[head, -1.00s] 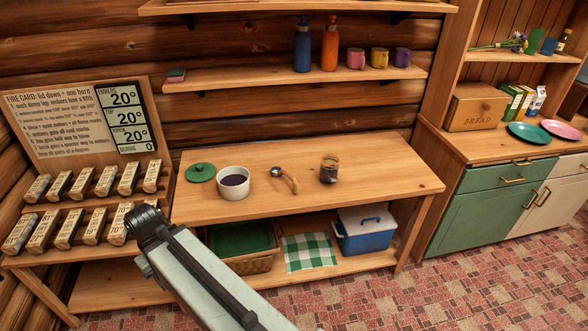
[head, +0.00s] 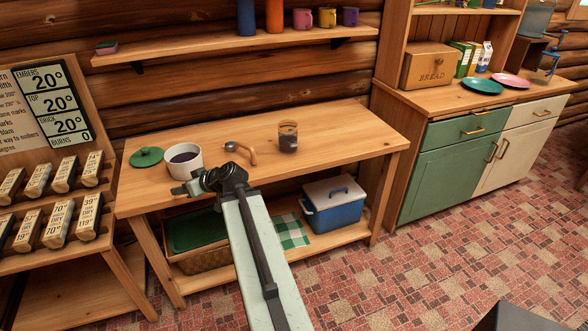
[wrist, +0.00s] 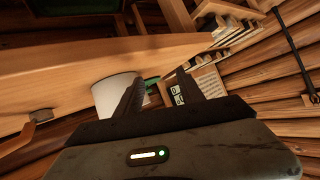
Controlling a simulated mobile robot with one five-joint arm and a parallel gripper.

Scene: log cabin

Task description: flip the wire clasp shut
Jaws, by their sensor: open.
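A small glass jar (head: 288,137) with dark contents stands upright on the wooden table (head: 330,130), right of the ladle. Its wire clasp is too small to make out. My gripper (head: 180,190) is near the table's front edge, in front of the white pot (head: 184,160) and left of the jar, apart from it. In the wrist view my gripper (wrist: 170,92) shows two spread fingers with nothing between them. The white pot (wrist: 112,97) shows beyond the fingers there. The jar is not visible in the wrist view.
A green lid (head: 147,157) lies left of the pot. A ladle (head: 243,152) with a wooden handle lies between pot and jar. A blue cooler (head: 334,204) stands on the lower shelf. The table right of the jar is clear.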

